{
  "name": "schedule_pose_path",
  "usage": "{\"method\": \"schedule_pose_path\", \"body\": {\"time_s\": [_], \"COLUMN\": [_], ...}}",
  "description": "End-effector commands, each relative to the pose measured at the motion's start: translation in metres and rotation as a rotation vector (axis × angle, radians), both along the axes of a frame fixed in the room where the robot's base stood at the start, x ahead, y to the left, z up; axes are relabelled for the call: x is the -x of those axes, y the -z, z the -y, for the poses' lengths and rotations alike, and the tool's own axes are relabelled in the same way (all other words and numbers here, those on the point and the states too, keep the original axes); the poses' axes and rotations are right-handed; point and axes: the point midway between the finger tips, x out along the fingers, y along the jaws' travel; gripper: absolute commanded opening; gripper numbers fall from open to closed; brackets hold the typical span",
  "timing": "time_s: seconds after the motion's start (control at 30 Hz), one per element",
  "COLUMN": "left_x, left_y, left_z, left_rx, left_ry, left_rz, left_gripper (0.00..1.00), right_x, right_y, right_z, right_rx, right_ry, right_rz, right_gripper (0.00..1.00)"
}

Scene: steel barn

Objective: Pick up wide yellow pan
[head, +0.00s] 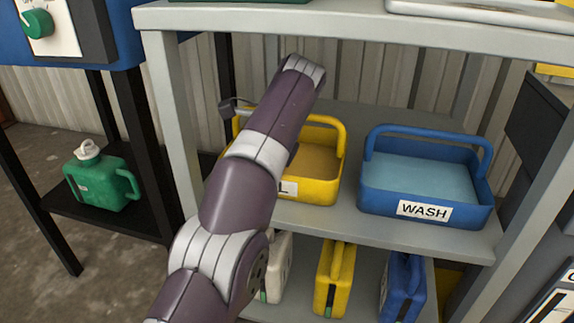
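The wide yellow pan (318,191) stands on the middle shelf of a grey rack. It has a raised yellow handle and a white label whose visible end reads "L". My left arm crosses in front of it and hides its middle and much of its left side. A small dark part of my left gripper (231,106) shows at the left end of the pan's handle. The rest of the gripper is hidden behind my arm, so I cannot tell whether it touches or grips the handle. My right gripper is not in view.
A blue pan (425,205) labelled "WASH" stands right of the yellow pan. Yellow (333,280) and blue (403,288) jugs and a whitish container stand below. The rack's upper shelf (350,32) overhangs the pans. A green jug (100,180) is at left.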

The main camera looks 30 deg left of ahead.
Motion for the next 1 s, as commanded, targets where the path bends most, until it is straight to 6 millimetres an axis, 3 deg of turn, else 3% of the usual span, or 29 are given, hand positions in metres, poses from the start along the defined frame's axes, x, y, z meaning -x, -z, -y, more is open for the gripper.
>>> {"method": "schedule_pose_path", "body": {"time_s": [0.07, 0.17, 0.2, 1.0], "left_x": [0.0, -0.0002, -0.0002, -0.0003], "left_y": [-0.001, -0.001, -0.0009, -0.0004], "left_z": [0.0002, 0.0003, 0.0003, 0.0006], "left_rx": [0.0, 0.0, 0.0, 0.0], "left_ry": [0.0, 0.0, 0.0, 0.001], "left_rz": [0.0, 0.0, 0.0, -0.001], "left_gripper": [0.34, 0.01, 0.0, 0.0], "right_x": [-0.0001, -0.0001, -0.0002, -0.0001], "right_y": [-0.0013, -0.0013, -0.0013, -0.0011], "right_z": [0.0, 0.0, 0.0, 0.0], "right_rx": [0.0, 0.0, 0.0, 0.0], "right_ry": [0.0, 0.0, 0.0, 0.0], "right_rz": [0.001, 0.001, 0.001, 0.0], "right_gripper": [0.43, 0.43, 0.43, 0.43]}}
